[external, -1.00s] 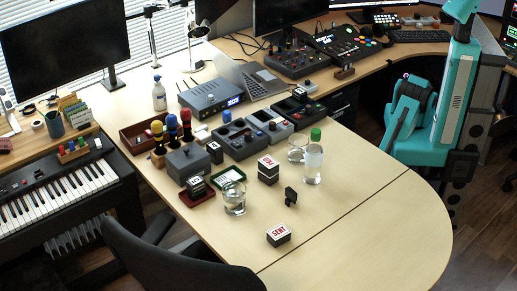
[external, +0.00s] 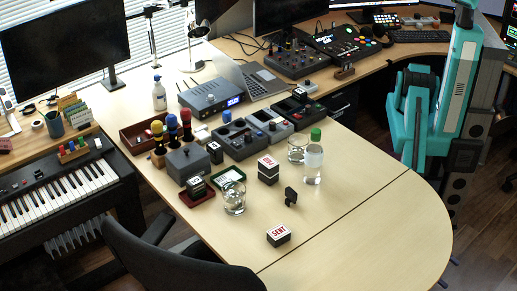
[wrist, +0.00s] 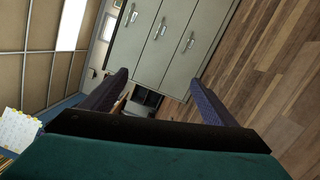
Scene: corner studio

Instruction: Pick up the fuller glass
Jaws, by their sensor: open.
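One clear glass (external: 234,199) stands upright near the front left of the desk, beside a small green-framed tray. A second clear glass (external: 296,154) stands farther back, just left of a clear bottle with a green cap (external: 314,162). The front glass seems to hold some liquid; the back glass's level is too small to tell. My gripper (wrist: 158,78) is open and empty in the wrist view, its two dark fingers wide apart. It faces cabinets and floor; no glass shows there. In the external view my teal arm stands right of the desk, away from both glasses.
Black-and-white SENT block (external: 278,235) and a stacked block (external: 268,170) lie near the glasses, with a small dark stamp (external: 291,197) between. Grey control boxes (external: 237,138) crowd behind. The desk's right end (external: 390,220) is clear. A chair (external: 170,255) stands in front.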

